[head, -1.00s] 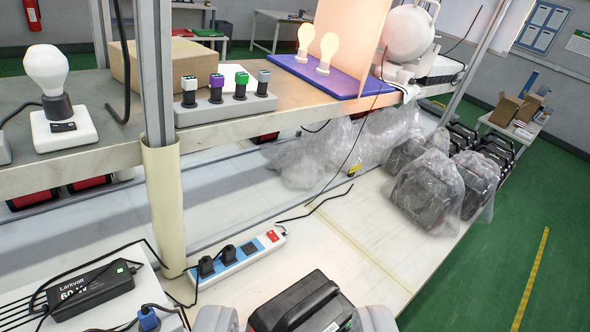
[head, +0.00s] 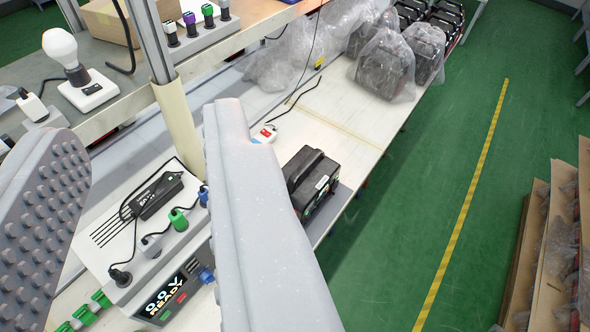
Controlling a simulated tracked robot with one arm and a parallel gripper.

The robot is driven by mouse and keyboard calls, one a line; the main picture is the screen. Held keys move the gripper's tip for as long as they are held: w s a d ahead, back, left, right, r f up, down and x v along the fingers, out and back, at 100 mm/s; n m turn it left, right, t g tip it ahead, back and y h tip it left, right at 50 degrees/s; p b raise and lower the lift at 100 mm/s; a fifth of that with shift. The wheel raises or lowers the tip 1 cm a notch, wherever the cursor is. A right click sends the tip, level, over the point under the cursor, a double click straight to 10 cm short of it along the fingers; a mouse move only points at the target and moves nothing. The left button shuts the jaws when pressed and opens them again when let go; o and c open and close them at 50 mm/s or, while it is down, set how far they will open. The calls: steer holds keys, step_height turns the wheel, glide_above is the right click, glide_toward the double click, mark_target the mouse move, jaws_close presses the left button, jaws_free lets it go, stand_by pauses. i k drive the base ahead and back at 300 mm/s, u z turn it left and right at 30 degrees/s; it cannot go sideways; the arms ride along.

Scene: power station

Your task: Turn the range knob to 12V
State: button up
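The left finger shows a studded pad; the right finger crosses the middle of the picture. The fingers appear above the bench, in front of the tester.
A Larkvolt 60 W power supply (head: 157,195) and a strip with green and blue plugs (head: 160,245) lie behind the tester. A black battery (head: 312,182) stands right of my finger. A shelf post (head: 175,118) rises behind.

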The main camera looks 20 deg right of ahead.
mark_target(206, 277)
steer(key=z, duration=1.3)
steer(key=k, duration=1.25)
steer(key=u, duration=0.6)
steer(key=i, duration=1)
steer(key=z, duration=0.05)
